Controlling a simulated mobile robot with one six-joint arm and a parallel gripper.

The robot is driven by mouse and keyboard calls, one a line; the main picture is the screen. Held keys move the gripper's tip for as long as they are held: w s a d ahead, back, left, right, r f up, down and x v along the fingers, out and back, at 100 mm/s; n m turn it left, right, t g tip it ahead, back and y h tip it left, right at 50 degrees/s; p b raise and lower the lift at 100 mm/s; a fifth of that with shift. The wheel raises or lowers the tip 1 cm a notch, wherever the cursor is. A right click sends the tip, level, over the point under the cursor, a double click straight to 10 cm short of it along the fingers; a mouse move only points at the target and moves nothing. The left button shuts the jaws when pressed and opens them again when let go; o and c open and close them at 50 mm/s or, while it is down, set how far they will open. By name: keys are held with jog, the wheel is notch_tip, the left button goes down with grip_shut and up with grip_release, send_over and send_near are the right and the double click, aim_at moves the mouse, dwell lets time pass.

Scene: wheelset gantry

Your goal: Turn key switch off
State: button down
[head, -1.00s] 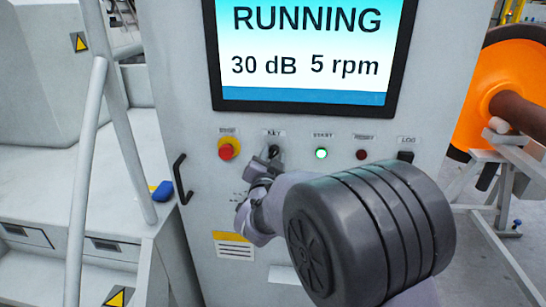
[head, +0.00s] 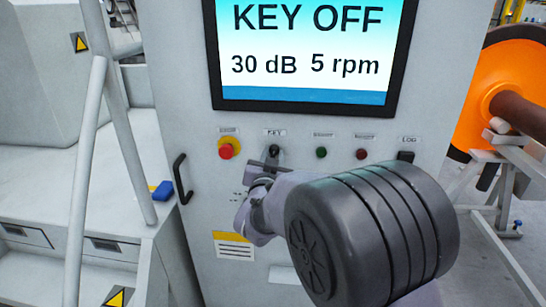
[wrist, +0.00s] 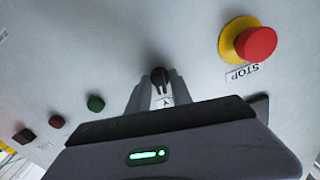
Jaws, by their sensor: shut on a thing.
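The key switch (head: 274,151) is a small dark knob under a KEY label on the grey cabinet front. In the wrist view the key switch (wrist: 160,76) shows between my two fingertips. My gripper (head: 268,163) is at the panel, shut on the key switch; its fingers show on both sides of the knob in the wrist view (wrist: 158,90). The screen (head: 306,50) above reads KEY OFF, 30 dB, 5 rpm. The start light (head: 321,152) is dark green and unlit.
A red stop button on a yellow ring (head: 228,148) sits just left of the key switch. A dark red button (head: 361,154) and a black LOG switch (head: 405,156) are to the right. A black handle (head: 182,178) stands out at the cabinet's left edge.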

jog(key=n, duration=0.4)
jog(key=shift+n+p, duration=0.3)
jog(key=shift+p, duration=0.05)
jog(key=shift+n+p, duration=0.5)
jog(key=shift+n, duration=1.3)
jog(key=c, duration=1.4)
grip_release()
jog(key=shift+c, duration=0.2)
jog(key=s+p, duration=0.1)
jog(key=s, duration=1.6)
jog(key=shift+s+a, duration=0.25)
